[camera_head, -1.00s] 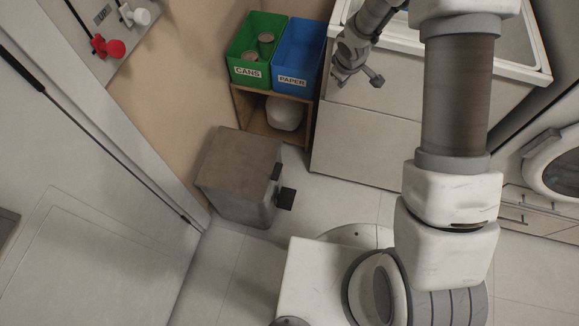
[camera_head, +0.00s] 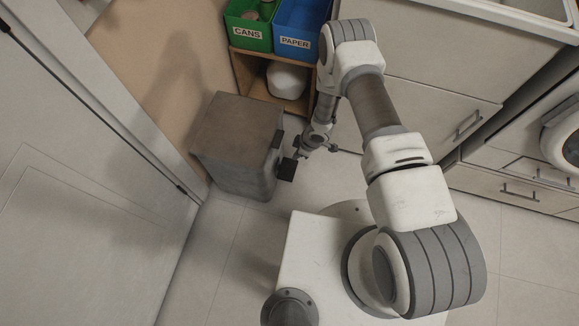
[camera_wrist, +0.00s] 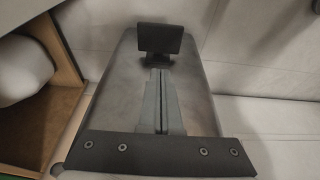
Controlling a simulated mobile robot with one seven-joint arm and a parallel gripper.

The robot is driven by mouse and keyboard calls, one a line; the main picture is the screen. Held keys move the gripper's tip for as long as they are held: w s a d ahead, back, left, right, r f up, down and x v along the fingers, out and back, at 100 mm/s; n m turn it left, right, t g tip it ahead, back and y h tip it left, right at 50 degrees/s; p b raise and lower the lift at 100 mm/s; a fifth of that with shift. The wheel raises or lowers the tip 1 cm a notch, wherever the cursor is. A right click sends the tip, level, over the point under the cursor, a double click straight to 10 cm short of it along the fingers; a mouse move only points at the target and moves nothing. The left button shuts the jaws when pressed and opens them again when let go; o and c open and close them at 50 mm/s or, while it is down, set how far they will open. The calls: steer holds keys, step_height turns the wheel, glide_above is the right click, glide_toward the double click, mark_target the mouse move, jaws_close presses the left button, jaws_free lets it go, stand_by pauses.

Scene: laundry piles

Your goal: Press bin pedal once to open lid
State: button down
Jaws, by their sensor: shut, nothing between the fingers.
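The grey bin (camera_head: 235,140) stands on the floor with its flat lid (camera_head: 238,122) closed. Its small black pedal (camera_head: 288,168) sticks out low from its right side. The pedal also shows at the top middle of the wrist view (camera_wrist: 159,38), with the bin's grey wall (camera_wrist: 205,95) behind my fingers. My gripper (camera_head: 304,153) is low beside the bin, close to the pedal. In the wrist view my fingers (camera_wrist: 158,74) are together and empty, pointing toward the pedal. I cannot tell whether the tips touch it.
A wooden shelf (camera_head: 242,75) behind the bin carries a green cans box (camera_head: 247,38) and a blue paper box (camera_head: 296,43). A white cabinet (camera_head: 420,70) stands to the right. A wall and door (camera_head: 75,190) are at the left. Floor in front of the bin is clear.

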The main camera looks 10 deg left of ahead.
steer(key=b, duration=0.6)
glide_toward(287, 169)
steer(key=x, duration=0.5)
steer(key=shift+a+f, duration=0.15)
steer(key=shift+a, duration=0.1)
steer(key=shift+w+f, duration=0.1)
steer(key=shift+f, duration=0.45)
